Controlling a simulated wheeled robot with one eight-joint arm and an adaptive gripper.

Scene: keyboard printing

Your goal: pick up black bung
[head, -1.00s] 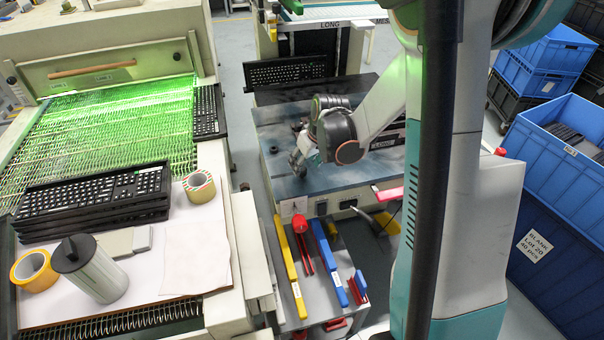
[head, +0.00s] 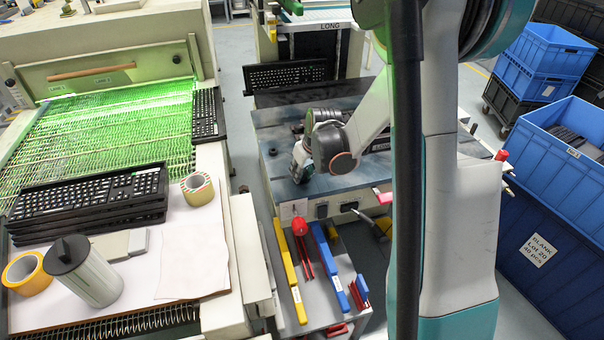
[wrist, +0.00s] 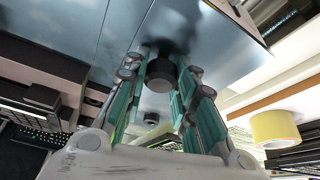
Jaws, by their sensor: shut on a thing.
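A black bung (wrist: 160,74) shows as a short dark cylinder between the fingers in the wrist view. My gripper (wrist: 172,62) is shut on it, with a teal-lined finger on either side. A second small dark round piece (wrist: 151,118) lies apart on the grey-blue surface in the wrist view. In the head view my gripper (head: 299,168) is low over the left part of the blue-grey machine top (head: 350,183). The held bung cannot be made out there, and the wrist hides part of the area.
A tool cart with a yellow-handled tool (head: 290,270) and a blue-handled tool (head: 328,268) stands in front of the machine. Stacked keyboards (head: 88,203) and a lidded cup (head: 85,270) are on the left bench. A blue crate (head: 560,160) stands at right.

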